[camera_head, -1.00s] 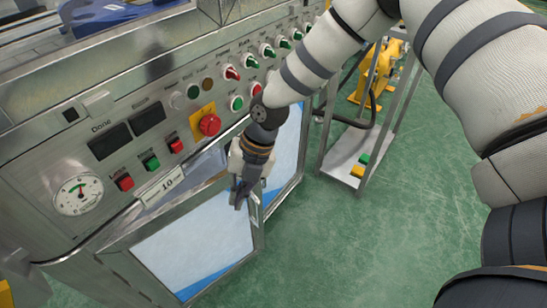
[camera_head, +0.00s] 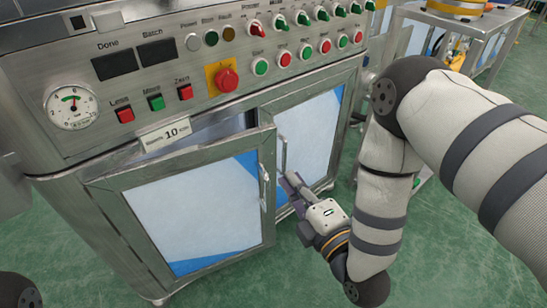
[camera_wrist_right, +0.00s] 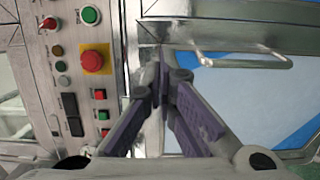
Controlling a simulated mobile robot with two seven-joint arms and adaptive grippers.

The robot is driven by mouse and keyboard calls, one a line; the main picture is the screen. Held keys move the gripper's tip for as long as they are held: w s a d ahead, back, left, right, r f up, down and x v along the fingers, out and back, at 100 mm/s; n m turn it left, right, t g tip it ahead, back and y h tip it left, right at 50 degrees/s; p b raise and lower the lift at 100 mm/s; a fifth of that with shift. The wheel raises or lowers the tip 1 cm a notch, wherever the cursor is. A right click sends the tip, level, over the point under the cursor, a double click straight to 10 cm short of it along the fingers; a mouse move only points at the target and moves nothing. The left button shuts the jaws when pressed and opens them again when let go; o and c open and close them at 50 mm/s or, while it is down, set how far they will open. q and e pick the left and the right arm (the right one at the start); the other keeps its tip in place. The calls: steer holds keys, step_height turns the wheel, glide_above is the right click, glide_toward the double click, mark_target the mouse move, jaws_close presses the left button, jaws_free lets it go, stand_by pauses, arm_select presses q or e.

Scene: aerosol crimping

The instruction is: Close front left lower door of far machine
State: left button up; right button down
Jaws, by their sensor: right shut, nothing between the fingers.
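The far machine's front left lower door (camera_head: 195,210) has a metal frame and a white and blue pane. It stands ajar, swung outward, with a gap behind its top edge. Its bar handle (camera_head: 264,187) is on the right edge and also shows in the right wrist view (camera_wrist_right: 240,63). My right gripper (camera_head: 290,187) is just right of that handle, in front of the right lower door (camera_head: 310,130). In the right wrist view its purple-padded fingers (camera_wrist_right: 165,85) are together and empty, near the door frame's corner. Contact with the door cannot be told. My left gripper is out of view.
The control panel (camera_head: 150,85) above the doors has a gauge (camera_head: 72,107), several buttons and a red emergency knob (camera_head: 226,79) on yellow. The right lower door has its own handle (camera_head: 284,155) and looks shut. A metal-framed table (camera_head: 465,20) stands at the back right. Green floor is free in front.

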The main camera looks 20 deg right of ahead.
mark_target(267, 142)
arm_select(q)
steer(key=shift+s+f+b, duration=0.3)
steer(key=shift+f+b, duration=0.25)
steer(key=shift+b, duration=0.1)
arm_select(e)
steer(key=w, duration=0.7)
steer(key=w+a, duration=0.1)
steer(key=w, duration=0.2)
steer(key=shift+w, duration=0.25)
